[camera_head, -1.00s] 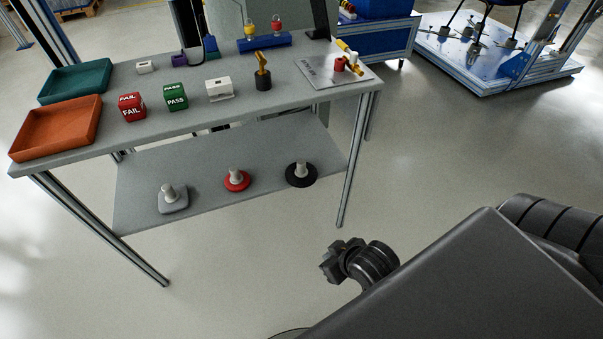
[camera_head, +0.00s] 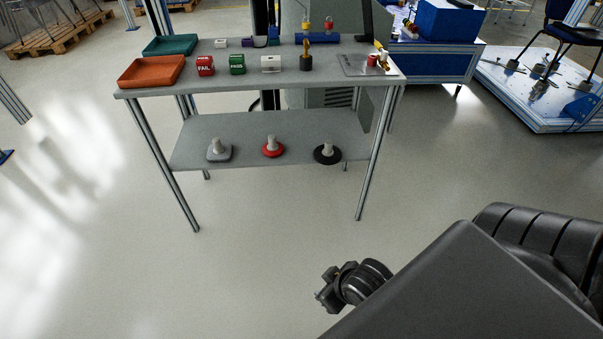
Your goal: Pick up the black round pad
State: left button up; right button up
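The black round pad (camera_head: 327,154) lies on the lower shelf (camera_head: 190,158) of the grey table, at the shelf's right end. It is a flat black disc with a grey knob standing up from its middle. A red round pad (camera_head: 273,147) and a grey square pad (camera_head: 219,152), each with a similar knob, lie to its left. My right gripper (camera_head: 326,293) shows small and dark at the lower middle, well apart from the table and pad. Its fingers are too unclear to tell open or shut. My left gripper is out of view.
The tabletop (camera_head: 215,79) above the shelf holds an orange tray (camera_head: 152,72), a teal tray (camera_head: 170,45), a red FAIL cube (camera_head: 205,66) and a green PASS cube (camera_head: 237,64). Table legs (camera_head: 371,160) flank the shelf. The floor in front is clear.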

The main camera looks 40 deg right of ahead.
aim_at(327, 153)
jog(key=z, duration=0.05)
jog(key=k, duration=0.3)
jog(key=u, duration=0.8)
jog(key=i, duration=1.15)
jog(key=z, duration=0.55)
jog(key=i, duration=0.65)
jog(key=z, duration=1.5)
jog(key=i, duration=1)
jog(key=z, duration=0.25)
